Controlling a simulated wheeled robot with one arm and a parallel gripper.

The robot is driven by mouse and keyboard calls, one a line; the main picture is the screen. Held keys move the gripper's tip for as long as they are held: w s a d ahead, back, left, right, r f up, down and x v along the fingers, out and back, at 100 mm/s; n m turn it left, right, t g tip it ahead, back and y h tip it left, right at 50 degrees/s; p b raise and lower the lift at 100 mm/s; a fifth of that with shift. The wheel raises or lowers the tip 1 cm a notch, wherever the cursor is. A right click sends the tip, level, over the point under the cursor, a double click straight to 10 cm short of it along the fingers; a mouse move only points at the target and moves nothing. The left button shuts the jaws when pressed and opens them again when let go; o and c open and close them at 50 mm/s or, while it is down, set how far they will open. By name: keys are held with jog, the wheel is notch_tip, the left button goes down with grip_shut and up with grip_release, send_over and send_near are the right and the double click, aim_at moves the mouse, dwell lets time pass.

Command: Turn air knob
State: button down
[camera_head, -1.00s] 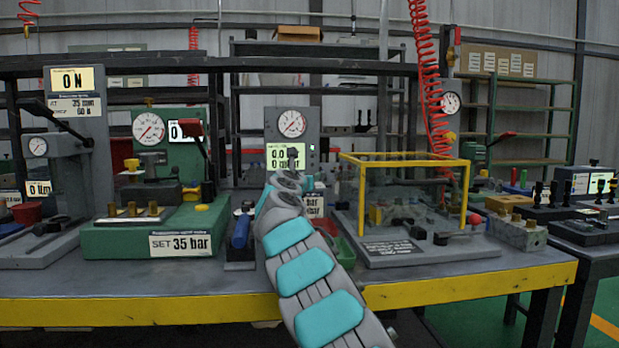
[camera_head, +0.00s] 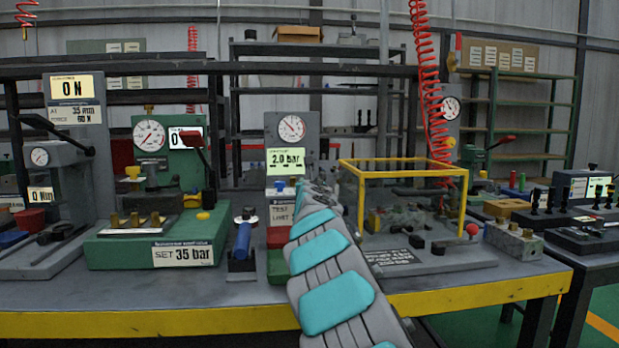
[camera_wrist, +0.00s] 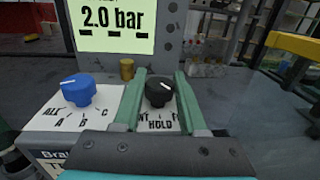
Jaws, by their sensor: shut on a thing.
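A black knob (camera_wrist: 159,91) with a white mark stands on a white plate with printed labels, of which HOLD is readable. My gripper (camera_wrist: 161,86) is shut on this knob, one green finger on each side. The arm hides the knob in the head view. A blue knob (camera_wrist: 78,89), with ALL, A, B and C around it, is to the left, apart from the fingers. The display (camera_wrist: 115,18) above reads 2.0 bar; it also shows in the head view (camera_head: 285,161), under a round gauge (camera_head: 292,129).
A small brass fitting (camera_wrist: 127,69) stands behind the knobs. In the head view, a yellow-framed clear box (camera_head: 405,162) is close to the right of my arm. A blue-handled tool (camera_head: 242,241) and a green press base (camera_head: 125,247) are to the left.

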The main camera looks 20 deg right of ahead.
jog(key=shift+r+n+t+y+p, duration=0.1)
jog(key=shift+n+t+y+p, duration=0.4)
jog(key=shift+n+y+p, duration=0.85)
jog(key=shift+y+b, duration=0.35)
jog(key=shift+y, duration=0.3)
jog(key=shift+c, duration=2.3)
grip_release()
jog(key=shift+s+a+f+b, duration=0.1)
jog(key=shift+s+f+b, duration=0.1)
jog(key=shift+s+b, duration=0.35)
jog(key=s+a+b, duration=0.1)
jog(key=s, duration=0.5)
jog(key=shift+s+r+b, duration=0.15)
jog(key=shift+s+b, duration=0.15)
jog(key=shift+b, duration=0.05)
